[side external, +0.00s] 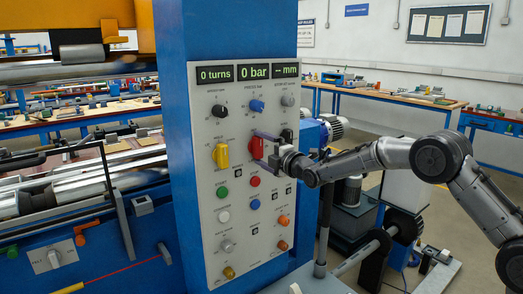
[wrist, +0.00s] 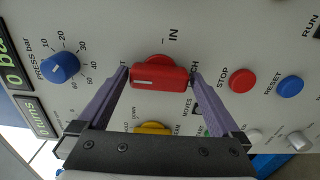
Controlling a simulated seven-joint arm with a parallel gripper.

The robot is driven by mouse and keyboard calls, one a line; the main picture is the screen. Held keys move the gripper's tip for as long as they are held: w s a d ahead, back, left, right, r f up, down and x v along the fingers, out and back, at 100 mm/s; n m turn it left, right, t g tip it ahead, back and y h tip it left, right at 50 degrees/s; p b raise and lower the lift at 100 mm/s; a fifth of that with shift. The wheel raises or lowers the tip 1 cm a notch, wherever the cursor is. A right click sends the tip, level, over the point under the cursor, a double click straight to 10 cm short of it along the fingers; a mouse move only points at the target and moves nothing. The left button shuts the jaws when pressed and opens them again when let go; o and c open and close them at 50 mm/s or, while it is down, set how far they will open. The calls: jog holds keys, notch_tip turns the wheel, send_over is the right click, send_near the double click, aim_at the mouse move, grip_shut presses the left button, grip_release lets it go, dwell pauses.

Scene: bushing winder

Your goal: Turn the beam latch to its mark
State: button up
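The red latch knob (wrist: 158,77) is a bar-shaped handle on a round red base, on the grey panel. In the wrist view its white pointer line lies at the left end, toward a partly covered label ending in "T"; the "IN" mark is above it. In the side external view the red knob (side external: 256,148) stands upright. My gripper (wrist: 160,76) has its two purple fingers spread wide, one beside each end of the handle. They sit very close to the ends; contact is not clear. In the side view my gripper (side external: 264,149) reaches the knob from the right.
A yellow knob (side external: 221,155) sits left of the red one, and a black knob (side external: 286,135) to its right. A blue press knob (wrist: 59,67), red button (wrist: 243,80) and blue button (wrist: 291,87) are nearby. Displays (side external: 253,73) read 0 turns and 0 bar.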

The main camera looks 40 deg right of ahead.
jog(key=s, duration=1.4)
jog(key=shift+w, duration=0.1)
